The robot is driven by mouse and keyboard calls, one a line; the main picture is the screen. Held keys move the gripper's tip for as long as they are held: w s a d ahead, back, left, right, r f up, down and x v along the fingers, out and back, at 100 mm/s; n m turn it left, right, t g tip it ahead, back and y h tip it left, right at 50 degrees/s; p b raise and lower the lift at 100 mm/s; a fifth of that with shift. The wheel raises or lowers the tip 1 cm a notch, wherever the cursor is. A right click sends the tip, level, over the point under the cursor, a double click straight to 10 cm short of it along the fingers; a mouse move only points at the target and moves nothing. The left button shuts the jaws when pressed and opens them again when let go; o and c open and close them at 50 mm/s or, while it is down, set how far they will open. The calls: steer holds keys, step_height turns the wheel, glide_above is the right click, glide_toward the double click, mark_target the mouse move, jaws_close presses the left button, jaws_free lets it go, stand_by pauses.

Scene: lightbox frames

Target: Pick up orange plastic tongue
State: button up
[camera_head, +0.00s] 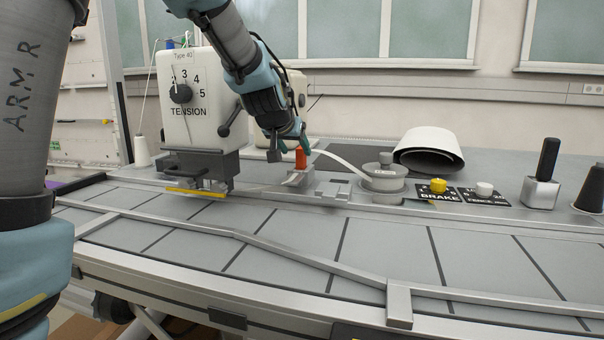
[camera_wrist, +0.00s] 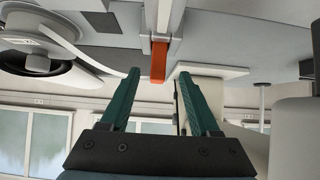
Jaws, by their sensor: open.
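The orange plastic tongue (camera_head: 300,158) stands upright on a small grey metal block (camera_head: 297,178), right of the sewing machine. In the wrist view, which looks upside down, the orange tongue (camera_wrist: 158,62) shows between the two green fingertips, with a gap on each side. My gripper (camera_head: 288,151) reaches down from above and is open. In the wrist view my gripper (camera_wrist: 158,75) holds nothing. I cannot tell from these frames how far the tongue reaches in between the fingers.
The white machine (camera_head: 192,105) with the tension dial stands close left of my gripper. A white strip runs to a grey reel (camera_head: 384,180); a rolled white band (camera_head: 428,148) lies behind. A yellow brake knob (camera_head: 438,186) and a black-handled lever (camera_head: 545,168) are right. The front tabletop is clear.

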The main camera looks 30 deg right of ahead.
mark_target(299, 152)
steer(key=shift+r+p+x, duration=0.2)
steer(key=shift+p+x, duration=0.2)
steer(key=shift+x, duration=2.75)
steer(key=shift+d, duration=0.2)
jaws_close()
